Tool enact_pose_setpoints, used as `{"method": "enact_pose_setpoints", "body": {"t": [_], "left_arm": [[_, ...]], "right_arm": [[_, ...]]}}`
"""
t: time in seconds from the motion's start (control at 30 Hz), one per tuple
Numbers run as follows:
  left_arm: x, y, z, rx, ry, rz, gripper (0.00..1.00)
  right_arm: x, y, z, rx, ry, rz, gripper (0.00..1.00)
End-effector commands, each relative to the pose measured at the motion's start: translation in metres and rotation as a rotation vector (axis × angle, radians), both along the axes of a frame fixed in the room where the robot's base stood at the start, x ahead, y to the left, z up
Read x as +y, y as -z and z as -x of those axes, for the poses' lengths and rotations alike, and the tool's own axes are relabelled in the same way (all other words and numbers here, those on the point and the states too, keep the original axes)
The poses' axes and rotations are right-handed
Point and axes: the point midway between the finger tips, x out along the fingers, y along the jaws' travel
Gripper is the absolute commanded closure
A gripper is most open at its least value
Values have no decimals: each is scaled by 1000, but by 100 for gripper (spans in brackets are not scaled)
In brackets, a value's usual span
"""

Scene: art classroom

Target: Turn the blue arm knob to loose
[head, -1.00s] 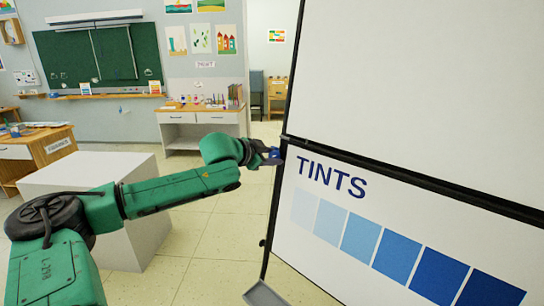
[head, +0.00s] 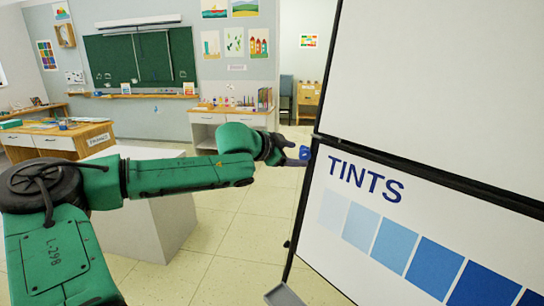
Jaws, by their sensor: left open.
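A small blue knob (head: 304,153) sits at the left edge of a white board (head: 430,80), at the height of the black bar that crosses it. My left gripper (head: 296,156) is at the knob, at the end of my green arm from the left. Its dark fingers are open and close beside the knob; whether they touch it I cannot tell. No loose or tight marking can be read. My right gripper is not in view.
The lower panel reads "TINTS" above a row of blue squares (head: 393,246). A grey tray (head: 284,295) juts out at the board's lower left. A white block (head: 150,215) stands behind my left arm. Tiled floor (head: 235,250) is clear between block and board.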

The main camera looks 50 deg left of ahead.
Motion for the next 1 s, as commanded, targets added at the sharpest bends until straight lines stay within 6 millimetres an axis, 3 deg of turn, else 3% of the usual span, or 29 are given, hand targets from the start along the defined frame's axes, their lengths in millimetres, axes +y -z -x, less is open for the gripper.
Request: {"method": "enact_pose_setpoints", "body": {"t": [0.07,0.17,0.3,0.4,1.0], "left_arm": [[2,-7,18,-4,-8,-5,28],[0,-21,43,-4,-7,-3,28],[-2,-39,75,-2,-8,2,28],[-3,-43,89,0,-4,3,28],[-4,-40,94,0,-3,3,28]], "right_arm": [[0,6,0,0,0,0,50],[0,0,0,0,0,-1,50],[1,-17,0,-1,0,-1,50],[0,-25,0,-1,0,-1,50],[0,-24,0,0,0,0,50]]}}
